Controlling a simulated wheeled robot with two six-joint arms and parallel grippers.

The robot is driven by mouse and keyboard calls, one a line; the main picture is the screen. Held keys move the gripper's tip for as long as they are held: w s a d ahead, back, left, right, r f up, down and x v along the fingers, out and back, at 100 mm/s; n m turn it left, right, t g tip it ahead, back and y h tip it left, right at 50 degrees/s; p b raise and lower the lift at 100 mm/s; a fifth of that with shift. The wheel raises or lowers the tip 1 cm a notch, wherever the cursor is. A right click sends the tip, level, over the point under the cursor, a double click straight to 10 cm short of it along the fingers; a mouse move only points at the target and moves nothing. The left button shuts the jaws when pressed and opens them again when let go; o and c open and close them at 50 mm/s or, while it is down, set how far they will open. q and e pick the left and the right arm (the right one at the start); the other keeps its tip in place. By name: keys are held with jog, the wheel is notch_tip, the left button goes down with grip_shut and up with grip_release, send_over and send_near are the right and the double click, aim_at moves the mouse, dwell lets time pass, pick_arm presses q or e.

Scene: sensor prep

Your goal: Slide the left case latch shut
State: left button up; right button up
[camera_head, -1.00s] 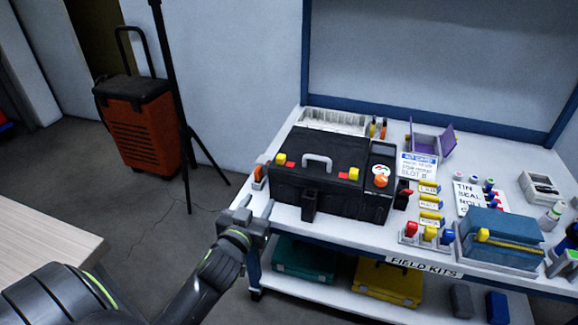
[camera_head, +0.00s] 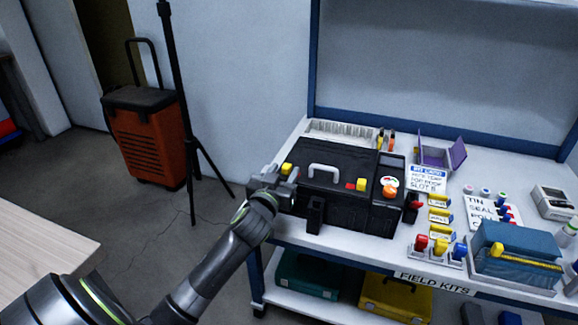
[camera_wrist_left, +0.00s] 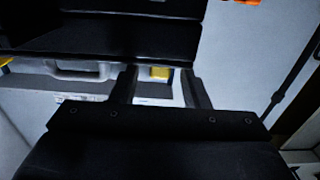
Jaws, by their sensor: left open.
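The black case (camera_head: 345,205) stands on the white table with its lid down and a grey handle (camera_head: 325,170) on top. Its left latch has a yellow tab (camera_head: 287,169), which also shows in the left wrist view (camera_wrist_left: 160,73). My left gripper (camera_head: 282,177) is open at the case's left end, close to this tab. In the wrist view the tab appears between the two fingers (camera_wrist_left: 159,80); I cannot tell whether they touch it. The right latch has a yellow tab (camera_head: 362,184) with red to its left. My right gripper is out of view.
To the right of the case stand colored-knob blocks (camera_head: 440,247), a label card (camera_head: 428,178) and a blue box (camera_head: 510,250). A clear divided tray (camera_head: 338,132) lies behind it. A tripod pole (camera_head: 180,100) and an orange wheeled box (camera_head: 147,140) stand left on open floor.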

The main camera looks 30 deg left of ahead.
aim_at(288, 165)
pick_arm(q)
jog(key=shift+x, duration=2.3)
grip_shut()
